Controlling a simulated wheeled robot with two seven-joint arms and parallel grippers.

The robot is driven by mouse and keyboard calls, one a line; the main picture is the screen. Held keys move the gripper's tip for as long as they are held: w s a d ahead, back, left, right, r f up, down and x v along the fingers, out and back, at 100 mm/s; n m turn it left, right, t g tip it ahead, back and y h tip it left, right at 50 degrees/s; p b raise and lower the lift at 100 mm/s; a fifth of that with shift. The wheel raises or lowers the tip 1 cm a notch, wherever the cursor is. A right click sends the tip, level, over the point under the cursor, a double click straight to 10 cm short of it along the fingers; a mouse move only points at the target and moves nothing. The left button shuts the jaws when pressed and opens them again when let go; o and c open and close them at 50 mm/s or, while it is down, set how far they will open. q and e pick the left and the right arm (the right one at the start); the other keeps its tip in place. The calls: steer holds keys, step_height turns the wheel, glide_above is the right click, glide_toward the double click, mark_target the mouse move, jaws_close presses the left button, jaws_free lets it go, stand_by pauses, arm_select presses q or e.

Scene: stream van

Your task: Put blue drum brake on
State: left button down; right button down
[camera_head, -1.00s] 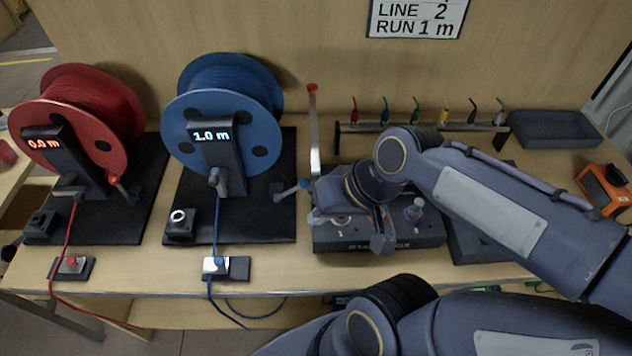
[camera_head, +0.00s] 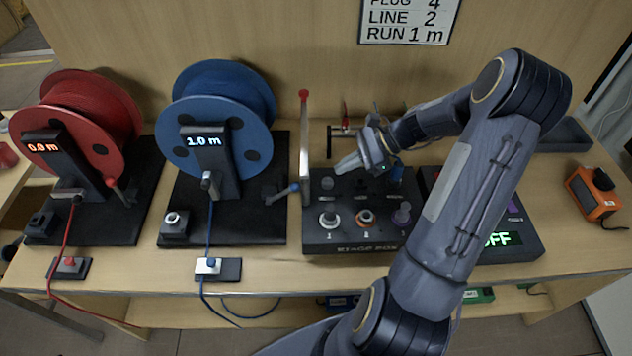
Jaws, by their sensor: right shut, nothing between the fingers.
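The blue drum (camera_head: 222,115) stands on a black base, and its display reads 1.0 m. A lever with a blue knob (camera_head: 293,187), seemingly its brake, sticks out to the right from a dark block (camera_head: 272,193) on that base. My right gripper (camera_head: 342,166) is shut and empty, above the back of the stage box (camera_head: 350,236). It is to the right of the brake lever and apart from it, with the upright red-topped lever (camera_head: 304,140) between them. My left gripper is not in view.
The red drum (camera_head: 85,120) stands at left, its display reading 0.0 m. A blue cable runs from the blue drum down to a small clamp (camera_head: 208,266) at the table edge. An orange device (camera_head: 597,195) lies at far right. My right arm hides part of the rack.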

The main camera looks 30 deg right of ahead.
mark_target(313, 191)
stand_by(0.3)
steer(key=p+x, duration=0.1)
steer(key=x, duration=0.9)
steer(key=shift+p, duration=0.35)
